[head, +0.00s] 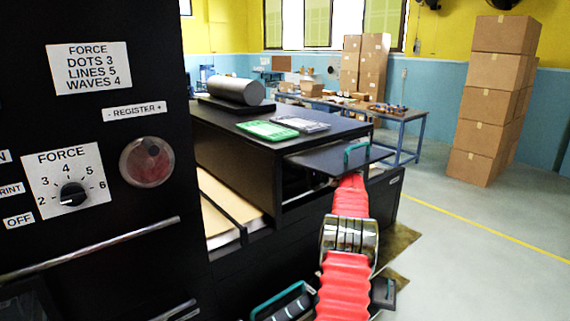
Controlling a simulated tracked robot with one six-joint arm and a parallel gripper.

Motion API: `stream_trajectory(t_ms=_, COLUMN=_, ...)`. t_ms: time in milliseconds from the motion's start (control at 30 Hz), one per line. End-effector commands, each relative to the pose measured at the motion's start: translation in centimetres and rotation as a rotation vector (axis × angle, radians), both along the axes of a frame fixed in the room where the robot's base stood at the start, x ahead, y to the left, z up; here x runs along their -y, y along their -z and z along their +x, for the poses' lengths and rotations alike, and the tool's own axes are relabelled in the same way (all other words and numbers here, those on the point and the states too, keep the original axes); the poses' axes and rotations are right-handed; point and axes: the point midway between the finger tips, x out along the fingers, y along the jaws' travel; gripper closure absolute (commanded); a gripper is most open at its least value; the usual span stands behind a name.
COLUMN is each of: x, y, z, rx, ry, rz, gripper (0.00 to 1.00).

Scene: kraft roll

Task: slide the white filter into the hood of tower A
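A pale grey-white flat piece (300,124) lies on top of the black cabinet (240,123), beside a green flat piece (267,130). I cannot tell whether the pale piece is the white filter. No hood and no label for tower A can be made out. My red arm reaches forward to the cabinet's near right corner. My gripper (357,153) shows teal parts there, at a dark flat plate (325,160). I cannot tell whether it touches or holds the plate. Its fingers are too small and partly hidden to judge.
A tall black machine panel (95,130) with a force dial (72,195) and a red round knob (147,161) fills the left. A grey roll (236,91) lies on the cabinet's far end. Stacked cartons (492,100) stand at right. Open floor lies between.

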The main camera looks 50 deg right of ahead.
Motion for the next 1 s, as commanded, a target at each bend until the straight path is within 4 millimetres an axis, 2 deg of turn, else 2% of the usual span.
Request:
stream_trajectory(t_ms=600, x=0.2, y=0.1, z=-10.1, rx=0.0, ry=0.0, rz=0.001, gripper=0.68)
stream_trajectory(t_ms=800, x=0.1, y=0.1, z=-12.0, rx=-0.001, ry=-0.001, rz=0.001, gripper=0.68)
stream_trajectory(t_ms=1000, x=0.1, y=0.1, z=-12.2, rx=0.0, ry=-0.002, rz=0.0, gripper=0.68)
